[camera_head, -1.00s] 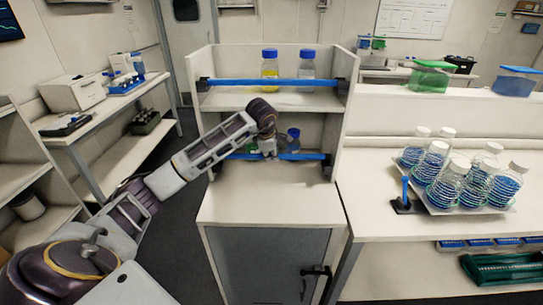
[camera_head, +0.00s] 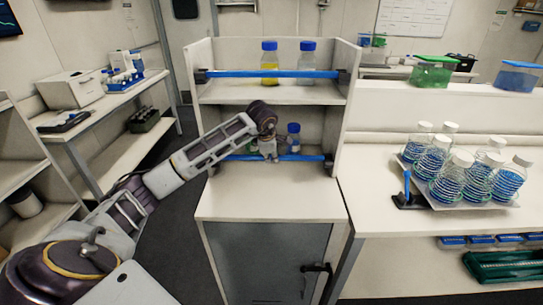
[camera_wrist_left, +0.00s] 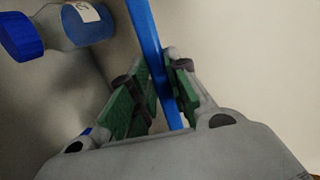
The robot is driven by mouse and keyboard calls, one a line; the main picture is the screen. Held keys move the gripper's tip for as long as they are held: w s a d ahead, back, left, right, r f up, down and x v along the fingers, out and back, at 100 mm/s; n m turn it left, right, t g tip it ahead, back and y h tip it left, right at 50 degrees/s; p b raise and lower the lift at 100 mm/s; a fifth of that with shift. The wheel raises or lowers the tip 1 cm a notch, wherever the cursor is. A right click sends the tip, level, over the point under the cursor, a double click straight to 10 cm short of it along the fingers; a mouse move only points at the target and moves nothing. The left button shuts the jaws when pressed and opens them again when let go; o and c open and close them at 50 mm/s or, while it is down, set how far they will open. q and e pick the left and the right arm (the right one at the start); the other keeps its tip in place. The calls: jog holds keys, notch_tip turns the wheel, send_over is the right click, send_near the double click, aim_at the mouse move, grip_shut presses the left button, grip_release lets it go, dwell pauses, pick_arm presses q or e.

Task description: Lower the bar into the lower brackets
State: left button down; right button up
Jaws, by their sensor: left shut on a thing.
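A blue bar (camera_head: 304,157) spans the front of the lower shelf bay. In the left wrist view the bar (camera_wrist_left: 146,35) runs between the green-padded fingers (camera_wrist_left: 162,95). The bar's right end is at the dark right lower bracket (camera_head: 328,164). The left lower bracket (camera_head: 213,169) is partly hidden by my arm. I cannot tell whether the ends are seated. My right gripper is not in view.
Another blue bar (camera_head: 215,74) crosses the upper shelf, before a yellow-filled bottle (camera_head: 269,63) and a clear bottle (camera_head: 307,62). A blue-capped bottle (camera_head: 293,138) stands behind the held bar. The countertop (camera_head: 272,195) below is clear. Several flasks stand on a tray at right.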

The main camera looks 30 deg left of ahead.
pick_arm(q)
jog(key=c, duration=1.3)
grip_release()
jog(key=v, duration=1.2)
jog(key=shift+f, duration=0.1)
